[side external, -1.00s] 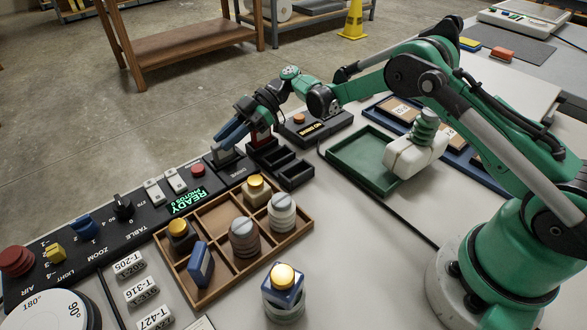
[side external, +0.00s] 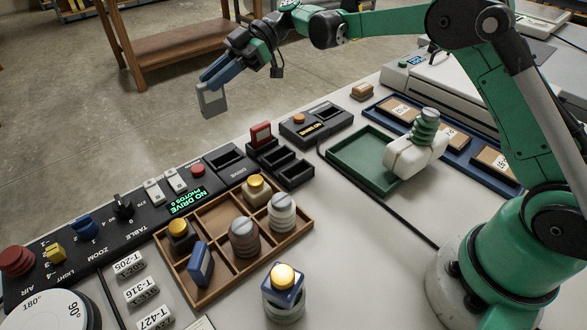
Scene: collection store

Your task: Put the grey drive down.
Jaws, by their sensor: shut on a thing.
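The grey drive (side external: 211,101) is a small flat grey block. My gripper (side external: 208,88) is shut on it by its upper end and holds it up in the air, hanging down, above and behind the control panel. It touches nothing else that I can see. The drive slot (side external: 224,157) in the black control panel is empty, and the panel display (side external: 187,201) reads "NO DRIVE". A black drive rack (side external: 284,168) beside it holds a red drive (side external: 261,134) in its far slot; its other slots look empty.
The green tray (side external: 362,160) has bare room left of a white block with a green coiled piece. A wooden compartment tray (side external: 211,219) holds several knobbed pieces and a blue drive (side external: 201,265).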

